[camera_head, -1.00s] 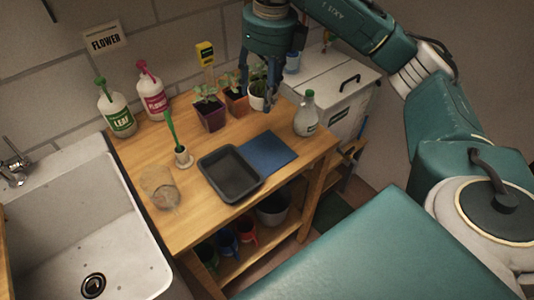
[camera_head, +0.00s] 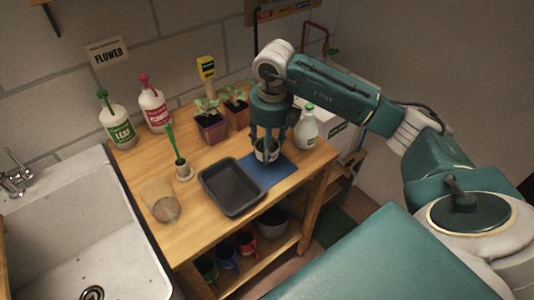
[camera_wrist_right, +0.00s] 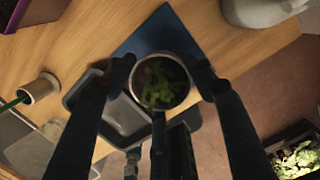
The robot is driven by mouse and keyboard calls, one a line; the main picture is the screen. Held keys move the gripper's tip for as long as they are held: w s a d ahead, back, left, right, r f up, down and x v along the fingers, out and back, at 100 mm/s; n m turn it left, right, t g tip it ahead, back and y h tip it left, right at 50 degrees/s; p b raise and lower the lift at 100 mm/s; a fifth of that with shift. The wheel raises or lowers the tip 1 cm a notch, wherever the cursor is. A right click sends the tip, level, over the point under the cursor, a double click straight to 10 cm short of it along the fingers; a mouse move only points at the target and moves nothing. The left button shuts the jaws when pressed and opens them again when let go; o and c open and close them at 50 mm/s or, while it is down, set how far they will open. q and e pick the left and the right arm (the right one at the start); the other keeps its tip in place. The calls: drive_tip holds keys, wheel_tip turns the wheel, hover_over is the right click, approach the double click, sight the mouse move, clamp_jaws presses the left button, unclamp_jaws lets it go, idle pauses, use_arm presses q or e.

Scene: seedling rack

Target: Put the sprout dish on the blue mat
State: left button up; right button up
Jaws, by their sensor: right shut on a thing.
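The sprout dish (camera_head: 267,154), a small white-rimmed round cup with green sprouts, is upright between the fingers of my right gripper (camera_head: 268,143). My right gripper is shut on it. In the right wrist view the dish (camera_wrist_right: 160,84) sits between the two dark fingers. The blue mat (camera_head: 277,174) lies flat on the wooden bench, and the dish is over its back part. The mat also shows behind the dish in the right wrist view (camera_wrist_right: 158,36). I cannot tell whether the dish touches the mat. My left gripper is out of view.
A black tray (camera_head: 232,203) stands close to the mat's left side. Two potted seedlings (camera_head: 211,131) stand behind, and a glass (camera_head: 160,203) and a green-handled tool in a holder (camera_head: 183,172) stand left.

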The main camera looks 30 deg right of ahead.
wheel_tip(320, 180, down, 4)
drive_tip(key=shift+f+p, duration=0.1)
drive_tip(key=shift+p, duration=0.3)
drive_tip(key=shift+f, duration=0.2)
drive_tip(key=o, duration=1.2)
drive_tip(key=shift+f, duration=0.1)
drive_tip(key=shift+r, duration=0.4)
drive_tip(key=r+b, duration=0.1)
drive_tip(key=r, duration=0.2)
drive_tip(key=s+r+b, duration=0.1)
drive_tip(key=r, duration=0.7)
drive_tip(key=shift+s+a+r+b, duration=0.1)
drive_tip(key=shift+s+r+b, duration=0.1)
drive_tip(key=shift+b, duration=0.2)
